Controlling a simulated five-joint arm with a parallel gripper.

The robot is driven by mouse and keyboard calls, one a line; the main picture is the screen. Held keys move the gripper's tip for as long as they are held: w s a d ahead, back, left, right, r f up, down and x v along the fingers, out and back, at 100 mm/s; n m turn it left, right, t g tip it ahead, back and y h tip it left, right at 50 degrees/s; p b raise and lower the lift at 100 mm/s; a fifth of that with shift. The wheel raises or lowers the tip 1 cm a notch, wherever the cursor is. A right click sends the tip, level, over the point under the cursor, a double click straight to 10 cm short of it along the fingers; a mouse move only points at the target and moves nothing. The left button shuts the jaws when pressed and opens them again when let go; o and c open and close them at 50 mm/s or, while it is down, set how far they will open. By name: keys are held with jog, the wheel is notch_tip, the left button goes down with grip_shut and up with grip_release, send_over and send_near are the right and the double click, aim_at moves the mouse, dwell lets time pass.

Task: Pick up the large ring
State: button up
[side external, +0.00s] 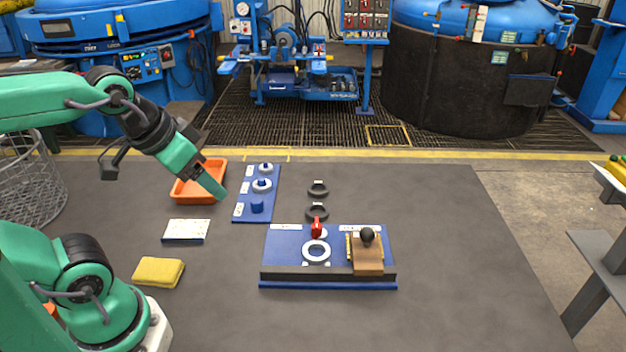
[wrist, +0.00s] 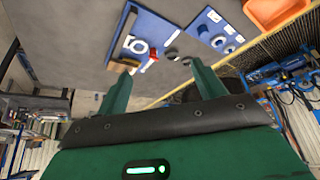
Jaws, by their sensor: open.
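A large white ring (side external: 305,251) lies on the blue fixture board (side external: 283,243); it also shows in the wrist view (wrist: 134,43). Two dark rings lie on the table behind the board, a nearer one (side external: 310,216) and a farther one (side external: 311,192). Smaller white rings (side external: 262,190) sit on a blue peg plate (side external: 240,210) to the left. Which ring the task means is not certain; the white one on the board looks largest. My gripper (side external: 222,194) is open and empty, in the air near the peg plate, apart from every ring. The wrist view shows its two fingers spread (wrist: 160,68).
An orange tray (side external: 180,192) stands behind my gripper. A red part (side external: 317,228) and a wooden block with a black knob (side external: 368,262) stand on the board. A white pad (side external: 186,230) and yellow sponge (side external: 158,271) lie left. The table's right side is clear.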

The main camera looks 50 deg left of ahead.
jog(key=shift+o, duration=0.7)
jog(key=shift+w, duration=0.1)
jog(key=w+d+f+n+g, duration=0.2)
jog(key=w+d+f+n, duration=0.1)
jog(key=w+f, duration=0.4)
jog(key=w+d+f+n+g, duration=0.3)
jog(key=w+d+f, duration=0.2)
jog(key=w+f, duration=0.3)
jog(key=w, duration=0.3)
jog(key=shift+w+f+g, duration=0.15)
jog(key=shift+w+g, duration=0.15)
jog(key=shift+w, duration=0.1)
jog(key=shift+f, duration=0.1)
jog(key=shift+f, duration=1.25)
